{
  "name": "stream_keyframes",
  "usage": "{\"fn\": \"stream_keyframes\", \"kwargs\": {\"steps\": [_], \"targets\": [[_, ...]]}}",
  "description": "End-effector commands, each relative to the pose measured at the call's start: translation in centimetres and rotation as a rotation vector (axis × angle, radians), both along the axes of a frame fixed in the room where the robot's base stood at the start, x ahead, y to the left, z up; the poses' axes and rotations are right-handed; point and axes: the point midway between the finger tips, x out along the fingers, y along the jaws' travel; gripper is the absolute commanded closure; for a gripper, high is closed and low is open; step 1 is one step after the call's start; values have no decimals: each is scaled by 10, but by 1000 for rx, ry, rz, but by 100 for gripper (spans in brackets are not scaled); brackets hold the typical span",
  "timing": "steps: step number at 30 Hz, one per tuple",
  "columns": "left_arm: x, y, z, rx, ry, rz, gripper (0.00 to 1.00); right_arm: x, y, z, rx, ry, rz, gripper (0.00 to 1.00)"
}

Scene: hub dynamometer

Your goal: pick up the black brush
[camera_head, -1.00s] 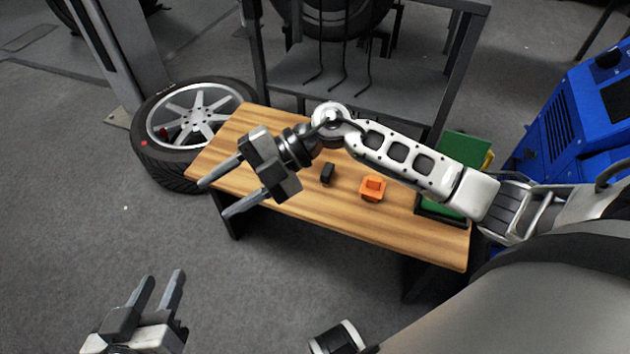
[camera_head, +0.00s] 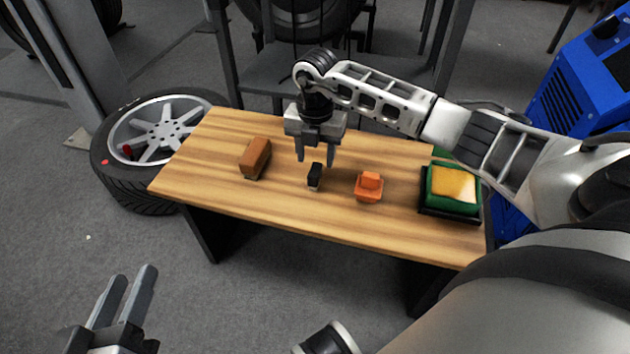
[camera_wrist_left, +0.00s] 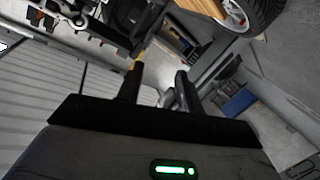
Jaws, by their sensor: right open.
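The small black brush (camera_head: 314,177) stands on the wooden table (camera_head: 220,195), near its middle. My right gripper (camera_head: 315,162) points down just above and behind it, its fingers parted and empty. Whether the fingertips touch the brush cannot be told. My left gripper (camera_head: 122,290) is at the lower left of the head view, away from the table, with its two fingers apart and nothing between them. Its fingers also show in the left wrist view (camera_wrist_left: 158,88), open and empty.
A brown block (camera_head: 256,158) stands left of the brush, and an orange object (camera_head: 369,188) lies to its right. A green box with a yellow top (camera_head: 452,188) sits at the table's right end. A car wheel (camera_head: 150,140) lies on the floor left of the table.

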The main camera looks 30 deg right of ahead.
Motion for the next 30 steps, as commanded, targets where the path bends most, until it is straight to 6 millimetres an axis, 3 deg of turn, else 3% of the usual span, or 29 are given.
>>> {"fn": "stream_keyframes", "kwargs": {"steps": [7,12,16,24,29,30], "targets": [[0,-1,0,-28,-5,-2,64,-1,1,-16,2,1,1,53],[-1,-4,-5,-81,-3,-11,64,-6,5,-41,3,1,2,53],[4,-4,14,-126,-72,-10,64,-6,5,-58,3,1,1,53],[6,-3,20,-129,-91,-10,64,-6,5,-60,2,-1,2,53],[5,-4,18,-127,-88,-9,64,-6,5,-60,2,-1,1,97],[5,-4,18,-127,-86,-10,64,-6,5,-60,2,-1,1,100]]}}
